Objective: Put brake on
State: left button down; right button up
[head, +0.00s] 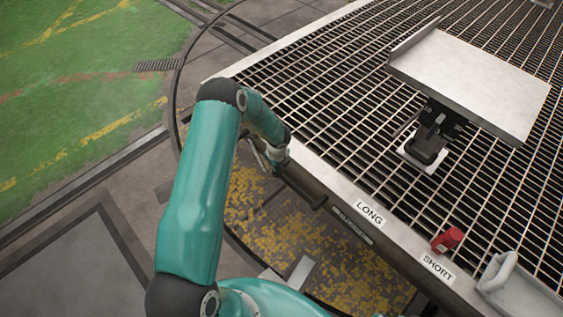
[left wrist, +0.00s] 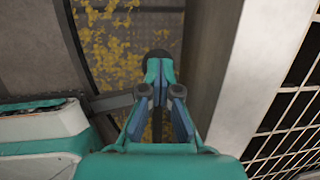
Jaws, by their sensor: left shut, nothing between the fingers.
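A dark bar (head: 303,190) with a thick black end sticks out below the near edge of the grated platform, beside my left wrist; it may be the brake lever. My left gripper (head: 275,158) is at the platform's side, mostly hidden behind its own wrist in the head view. In the left wrist view the gripper (left wrist: 158,80) is shut and empty. A black rounded end (left wrist: 160,54) shows just past the fingertips; I cannot tell whether they touch it. My right gripper is not in view.
The grated platform's metal edge (head: 335,178) carries LONG (head: 369,213) and SHORT (head: 437,268) labels. A red part (head: 447,240) sits near SHORT. A tilted metal plate (head: 475,80) stands on a post.

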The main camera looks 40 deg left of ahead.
pick_arm(q)
jog(key=b+x, duration=0.1)
jog(key=x, duration=0.1)
jog(key=shift+s+f, duration=0.1)
jog(key=shift+f, duration=0.25)
jog(key=shift+s+a+f+b, duration=0.1)
jog(key=shift+b, duration=0.3)
jog(key=shift+f, duration=0.15)
jog(key=shift+a+r+p, duration=0.1)
jog(key=shift+r+p, duration=0.2)
jog(key=shift+r, duration=0.15)
jog(key=r+p, duration=0.2)
jog(key=r, duration=0.1)
jog(key=r+p, duration=0.1)
jog(key=shift+a+r, duration=0.25)
jog(key=shift+r, duration=0.1)
notch_tip(320, 180, up, 9)
jog(key=s+a+p, duration=0.1)
jog(key=p, duration=0.1)
jog(key=shift+a, duration=0.35)
